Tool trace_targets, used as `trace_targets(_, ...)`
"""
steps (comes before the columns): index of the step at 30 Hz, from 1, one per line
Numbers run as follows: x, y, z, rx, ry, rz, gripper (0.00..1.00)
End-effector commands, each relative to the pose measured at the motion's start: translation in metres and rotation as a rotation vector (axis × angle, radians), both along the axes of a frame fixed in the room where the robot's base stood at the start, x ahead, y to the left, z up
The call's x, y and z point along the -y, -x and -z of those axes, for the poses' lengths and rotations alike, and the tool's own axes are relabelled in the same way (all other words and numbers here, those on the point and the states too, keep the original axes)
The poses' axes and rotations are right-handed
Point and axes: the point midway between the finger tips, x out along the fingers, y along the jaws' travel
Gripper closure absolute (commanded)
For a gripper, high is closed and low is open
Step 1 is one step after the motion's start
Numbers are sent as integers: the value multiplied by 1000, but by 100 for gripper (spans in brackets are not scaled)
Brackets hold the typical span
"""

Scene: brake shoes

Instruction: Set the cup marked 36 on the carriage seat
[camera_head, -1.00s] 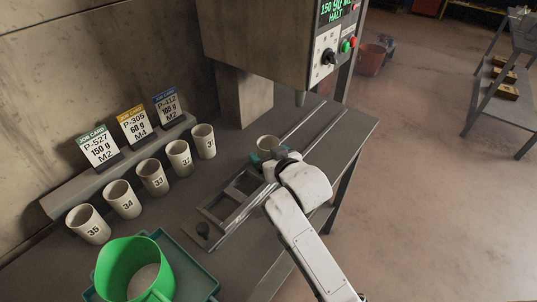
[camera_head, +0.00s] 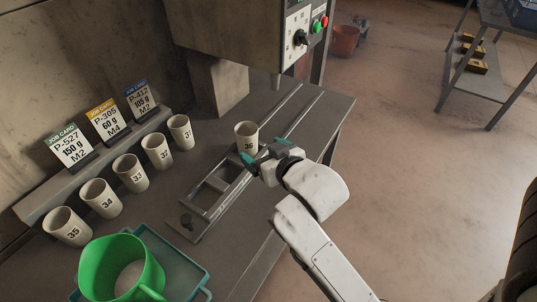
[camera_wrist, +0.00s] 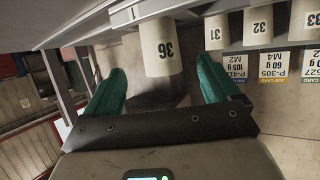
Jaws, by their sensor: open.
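The cup marked 36 (camera_head: 246,137) stands upright at the far end of the carriage frame (camera_head: 209,207), by the rails. I cannot tell from here exactly how its base sits on the seat. In the wrist view the same cup (camera_wrist: 163,48) appears upside down, ahead of and between my spread green fingers. My gripper (camera_head: 266,152) is open and empty, on the near right side of the cup. Its fingers (camera_wrist: 160,85) show a gap on both sides of the cup.
Cups 31 (camera_head: 181,132), 32 (camera_head: 157,152), 33 (camera_head: 131,173), 34 (camera_head: 101,198) and 35 (camera_head: 67,227) stand in a row before job cards (camera_head: 107,121). A green jug (camera_head: 120,268) sits on a teal tray (camera_head: 190,268). The machine housing (camera_head: 228,30) and its nozzle overhang behind the cup.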

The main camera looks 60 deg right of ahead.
Motion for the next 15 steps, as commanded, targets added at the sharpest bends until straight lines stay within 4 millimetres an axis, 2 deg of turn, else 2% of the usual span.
trace_targets(6, -8, 17, -8, 0, 0, 0, 11)
trace_targets(15, -9, 19, -9, 0, 0, 0, 11)
